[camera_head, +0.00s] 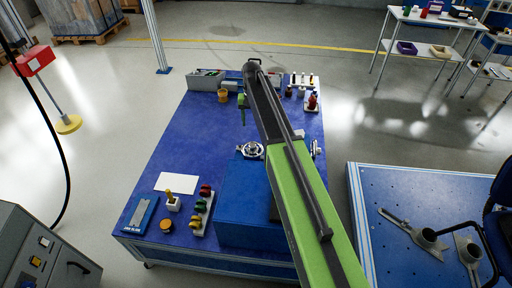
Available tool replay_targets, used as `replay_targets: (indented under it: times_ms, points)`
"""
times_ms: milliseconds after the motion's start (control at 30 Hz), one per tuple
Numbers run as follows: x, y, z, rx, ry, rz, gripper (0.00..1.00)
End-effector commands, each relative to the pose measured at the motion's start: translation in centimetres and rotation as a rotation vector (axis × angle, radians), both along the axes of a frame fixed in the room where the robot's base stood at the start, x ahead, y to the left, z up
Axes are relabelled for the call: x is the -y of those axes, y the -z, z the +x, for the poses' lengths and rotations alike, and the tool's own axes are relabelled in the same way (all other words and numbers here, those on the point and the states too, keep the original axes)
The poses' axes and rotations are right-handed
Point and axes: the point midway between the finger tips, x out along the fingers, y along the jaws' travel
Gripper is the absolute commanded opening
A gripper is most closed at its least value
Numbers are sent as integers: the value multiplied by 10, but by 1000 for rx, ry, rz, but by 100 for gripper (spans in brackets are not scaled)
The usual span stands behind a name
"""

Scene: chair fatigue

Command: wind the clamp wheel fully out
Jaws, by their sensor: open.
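A silver, wheel-like metal part (252,149) sits at the top of the blue block on the blue table, just left of my arm. It may be the clamp wheel, but it is too small to be sure. A second silver part (316,149) shows just right of my arm, partly hidden by it. My green and dark arm reaches from the bottom right up over the table. I cannot make out my gripper's fingers, and my arm hides part of the table and block.
A second blue table (385,178) with metal parts stands at right. The table's left middle is clear.

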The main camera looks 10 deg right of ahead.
Motion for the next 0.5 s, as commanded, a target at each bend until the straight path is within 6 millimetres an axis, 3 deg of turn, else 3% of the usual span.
replay_targets:
  times_ms: [33, 500]
  points:
    - [0, 20, 0, 0, 0, 0, 55]
    - [0, 118, 0, 0, -1, 0, 55]
